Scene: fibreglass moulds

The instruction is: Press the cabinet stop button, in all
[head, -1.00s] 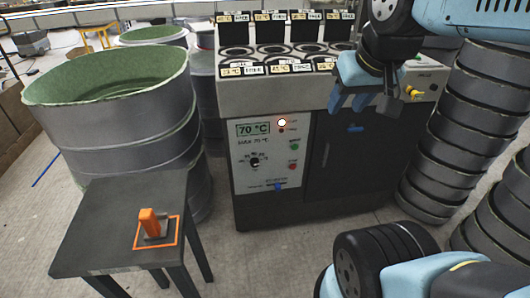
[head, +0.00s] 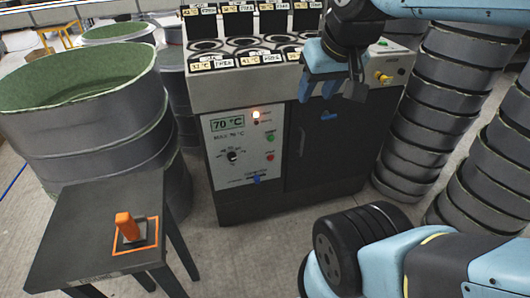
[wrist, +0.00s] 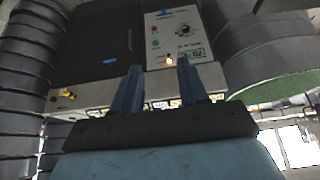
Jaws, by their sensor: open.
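The dark cabinet (head: 335,150) has a light control panel on its left front. The panel carries a red button (head: 270,156), a green button (head: 270,137) above it, a dial and a 70 °C display. The red button is small in the wrist view (wrist: 154,30), where the scene is upside down. My gripper (head: 331,90) is open and empty, in front of the cabinet's upper part, above and to the right of the red button. In the wrist view its fingers (wrist: 159,66) point toward the cabinet, apart from the panel. Button lettering is too small to read.
A small dark table (head: 70,225) with an orange-handled thing (head: 126,226) stands front left. Large grey drums with green insides (head: 90,120) stand at left. Stacked grey rings (head: 425,130) stand right of the cabinet. A yellow knob (head: 383,77) sits at the cabinet's upper right.

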